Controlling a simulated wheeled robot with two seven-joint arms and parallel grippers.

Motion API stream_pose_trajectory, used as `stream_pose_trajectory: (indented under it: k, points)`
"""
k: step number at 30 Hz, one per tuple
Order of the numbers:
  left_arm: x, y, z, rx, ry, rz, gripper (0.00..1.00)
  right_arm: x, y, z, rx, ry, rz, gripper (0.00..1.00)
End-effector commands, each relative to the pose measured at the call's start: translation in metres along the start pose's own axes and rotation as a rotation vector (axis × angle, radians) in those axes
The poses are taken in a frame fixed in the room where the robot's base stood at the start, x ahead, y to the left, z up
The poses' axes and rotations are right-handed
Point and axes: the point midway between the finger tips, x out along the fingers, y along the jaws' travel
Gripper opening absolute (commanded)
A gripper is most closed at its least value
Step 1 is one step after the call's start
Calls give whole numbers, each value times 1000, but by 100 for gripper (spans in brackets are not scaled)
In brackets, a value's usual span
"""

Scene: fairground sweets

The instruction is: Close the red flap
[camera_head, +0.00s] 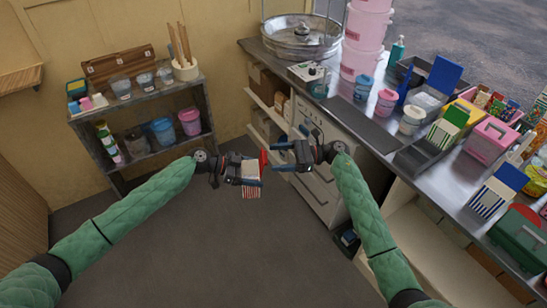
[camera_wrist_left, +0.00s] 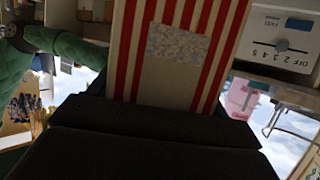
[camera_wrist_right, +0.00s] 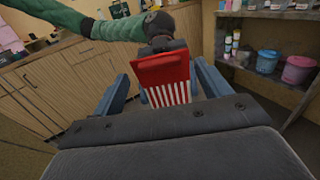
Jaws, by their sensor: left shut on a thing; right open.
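A red-and-white striped box (camera_head: 251,191) is held in the air by my left gripper (camera_head: 246,174), which is shut on it. In the left wrist view the box (camera_wrist_left: 212,50) fills the top middle, with a speckled patch on its face. The red flap (camera_head: 263,161) stands up from the box, on the side towards my right gripper. My right gripper (camera_head: 285,157) is open and empty, a short way to the right of the flap. In the right wrist view the red flap (camera_wrist_right: 160,69) appears between the open fingers, with the stripes below it; I cannot tell any contact.
A metal counter (camera_head: 375,133) with pink tubs (camera_head: 365,30), striped boxes and a green case (camera_head: 521,240) runs along the right. A shelf (camera_head: 140,108) with small buckets stands at the back left. The floor (camera_head: 220,245) below the grippers is clear.

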Motion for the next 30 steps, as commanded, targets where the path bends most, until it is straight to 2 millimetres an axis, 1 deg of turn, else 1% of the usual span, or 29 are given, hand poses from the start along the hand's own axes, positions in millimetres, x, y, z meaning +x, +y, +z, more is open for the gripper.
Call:
stream_pose_trajectory:
  k: [1, 6, 16, 20, 21, 23, 30]
  points:
    - [0, 0, 0, 0, 0, 0, 55, 6, 0, 0, 0, -2, 1, 76]
    - [0, 0, 0, 0, 0, 0, 55, 17, 0, 0, 0, 0, 0, 76]
    - [0, 0, 0, 0, 0, 0, 55, 20, 0, 0, 0, 0, 0, 76]
    - [0, 0, 0, 0, 0, 0, 55, 20, 0, 0, 0, 0, 0, 51]
    - [0, 0, 0, 0, 0, 0, 55, 20, 0, 0, 0, 0, 0, 43]
    - [0, 0, 0, 0, 0, 0, 55, 20, 0, 0, 0, 0, 0, 31]
    - [0, 0, 0, 0, 0, 0, 55, 19, 0, 0, 0, 4, 0, 30]
